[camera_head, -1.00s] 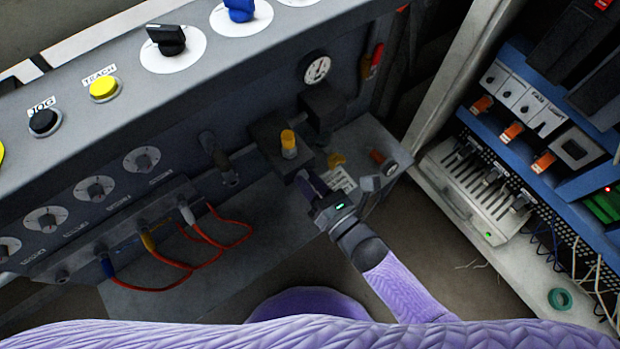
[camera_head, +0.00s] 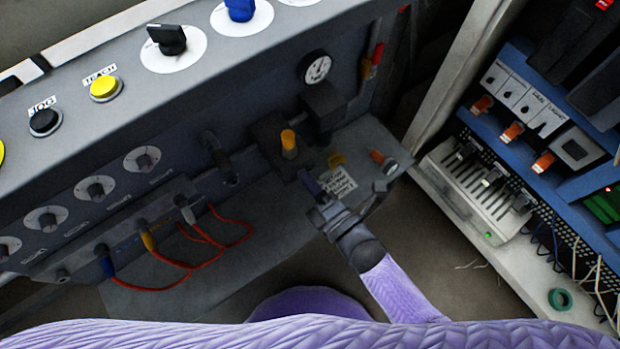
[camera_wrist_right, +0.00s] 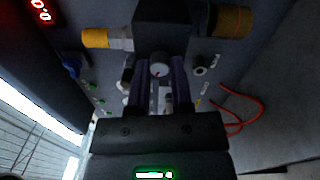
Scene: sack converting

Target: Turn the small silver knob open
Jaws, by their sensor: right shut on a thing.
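The small silver knob (camera_wrist_right: 159,69) sits under a dark valve block (camera_wrist_right: 162,25) in the right wrist view, between my right gripper's (camera_wrist_right: 158,80) two purple fingers. A small red mark shows on its face. In the head view my right gripper (camera_head: 308,180) reaches up to the dark block (camera_head: 268,140) with the yellow-orange cap (camera_head: 289,141). Its fingers are closed about the knob, which they hide there. My left gripper is in neither view.
A pressure gauge (camera_head: 315,68) stands above the block. A printed label plate (camera_head: 340,180) and an orange-and-silver fitting (camera_head: 384,161) lie right of the fingers. Red hoses (camera_head: 200,255) loop at lower left. An open cabinet with orange switches (camera_head: 513,131) stands right.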

